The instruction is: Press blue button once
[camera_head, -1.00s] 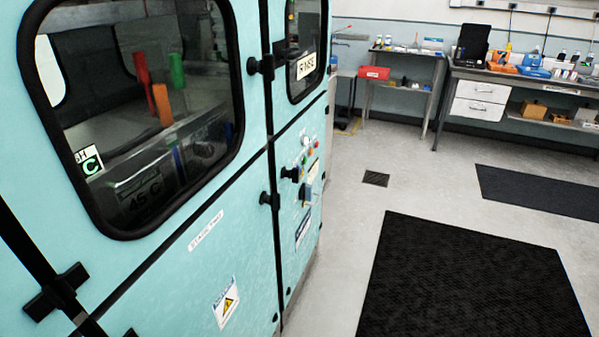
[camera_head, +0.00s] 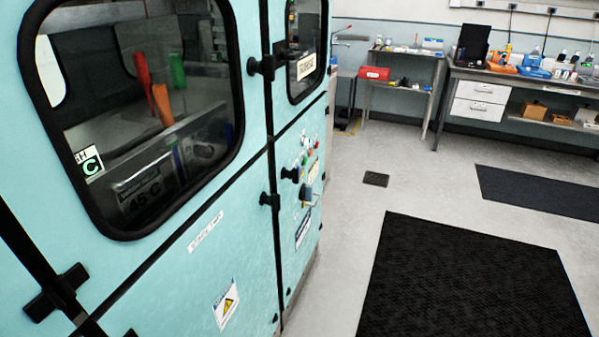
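A control panel (camera_head: 306,185) is on the side of the teal machine, right of the middle door hinge. It carries several small buttons and knobs, among them a red button (camera_head: 312,147) and a larger dark knob (camera_head: 306,193) on a bluish-grey base. The panel is seen at a steep angle and is small, so I cannot make out for sure which button is blue. Neither of my grippers is in view, and nothing touches the panel.
The teal machine (camera_head: 160,262) with windowed doors fills the left side. A black mat (camera_head: 465,280) lies on the floor to the right, with a second mat (camera_head: 540,192) behind. A bench (camera_head: 515,75) stands along the back wall. Grey floor beside the panel is clear.

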